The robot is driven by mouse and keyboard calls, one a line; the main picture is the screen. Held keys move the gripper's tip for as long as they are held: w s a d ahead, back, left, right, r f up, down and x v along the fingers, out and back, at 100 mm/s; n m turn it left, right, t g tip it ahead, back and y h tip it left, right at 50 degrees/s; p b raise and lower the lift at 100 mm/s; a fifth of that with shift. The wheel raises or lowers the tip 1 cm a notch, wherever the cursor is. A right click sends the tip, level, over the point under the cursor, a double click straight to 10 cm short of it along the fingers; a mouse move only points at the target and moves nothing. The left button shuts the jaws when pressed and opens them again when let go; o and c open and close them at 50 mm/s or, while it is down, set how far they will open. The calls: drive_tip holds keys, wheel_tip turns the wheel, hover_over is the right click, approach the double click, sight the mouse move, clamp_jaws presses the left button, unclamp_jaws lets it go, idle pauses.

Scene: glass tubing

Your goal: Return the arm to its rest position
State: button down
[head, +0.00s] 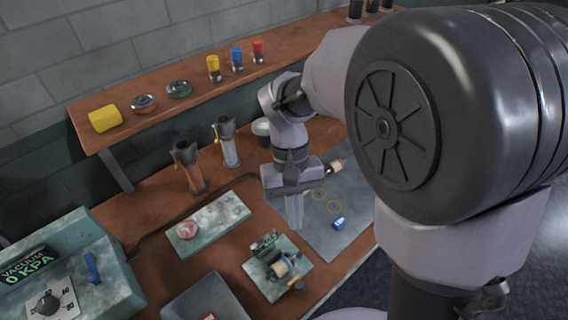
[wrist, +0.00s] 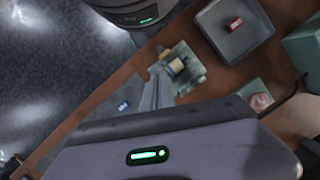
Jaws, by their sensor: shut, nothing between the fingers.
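My gripper (head: 294,212) hangs from my arm over the workbench (head: 231,269) in the head view, its fingers pointing down and closed together. In the wrist view the closed fingers (wrist: 151,94) show above the bench, with nothing between them. My arm's large dark joint covers the right of the head view and hides part of the bench.
A grey tray (head: 172,312) holding a small red item and a vacuum box (head: 110,268) stand at the front left. A plate with a red button (head: 187,230), two holstered tools and a shelf (head: 190,95) lie behind. A blue item (head: 338,223) rests on the mat.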

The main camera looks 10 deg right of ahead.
drive_tip(key=s+d+r+m+t+y+b, duration=0.2)
drive_tip(key=s+d+r+m+t+b, duration=0.1)
drive_tip(key=s+t+b, duration=0.4)
drive_tip(key=s+r+m+t, duration=0.1)
drive_tip(key=m+t, duration=0.1)
drive_tip(key=shift+s+d+m, duration=0.2)
drive_tip(key=shift+d+m, duration=0.1)
drive_tip(key=shift+m, duration=0.1)
